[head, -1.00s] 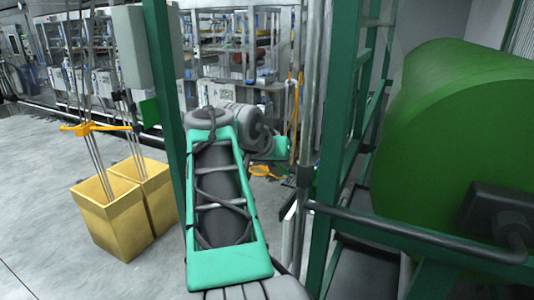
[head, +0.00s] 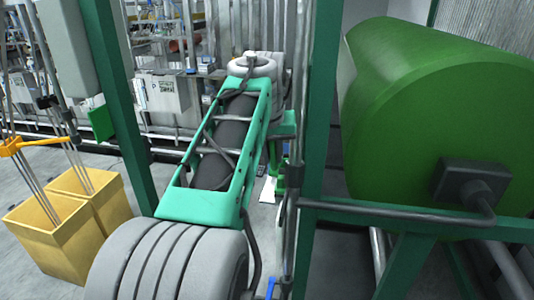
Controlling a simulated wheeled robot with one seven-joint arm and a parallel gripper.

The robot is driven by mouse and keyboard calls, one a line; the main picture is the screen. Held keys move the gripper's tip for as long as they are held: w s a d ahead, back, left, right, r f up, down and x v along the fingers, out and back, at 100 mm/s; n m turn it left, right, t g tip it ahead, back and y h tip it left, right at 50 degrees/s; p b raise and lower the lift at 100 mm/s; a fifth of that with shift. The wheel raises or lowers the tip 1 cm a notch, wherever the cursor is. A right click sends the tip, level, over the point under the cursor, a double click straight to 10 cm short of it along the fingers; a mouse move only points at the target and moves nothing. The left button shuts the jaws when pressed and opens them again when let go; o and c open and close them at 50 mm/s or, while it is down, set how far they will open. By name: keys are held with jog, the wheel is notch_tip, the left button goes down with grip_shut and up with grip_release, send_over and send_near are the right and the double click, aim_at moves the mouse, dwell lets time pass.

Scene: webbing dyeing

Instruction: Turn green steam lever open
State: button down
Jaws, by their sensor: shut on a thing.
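My arm reaches away from me, and its teal wrist part hangs down beyond the elbow, close to the upright pipes. My gripper (head: 277,163) is at its lower end, small and partly hidden. A bright green part, which looks like the green steam lever (head: 280,184), is right at the gripper, and the gripper is shut on it. The fingertips and the lever's exact angle are too small to make out.
Green frame posts (head: 318,150) and grey upright pipes stand close to the arm. A large green drum (head: 430,110) is at right, with a grey pipe rail (head: 400,214) before it. Yellow bins (head: 62,235) stand at left. A blue handle (head: 271,287) shows at the bottom.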

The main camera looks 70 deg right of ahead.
jog(key=c, duration=1.3)
grip_release()
jog(key=v, duration=0.6)
jog(key=shift+r+p, duration=0.4)
jog(key=shift+a+r, duration=0.3)
jog(key=shift+r, duration=0.2)
jog(key=shift+f, duration=0.1)
jog(key=shift+c, duration=0.4)
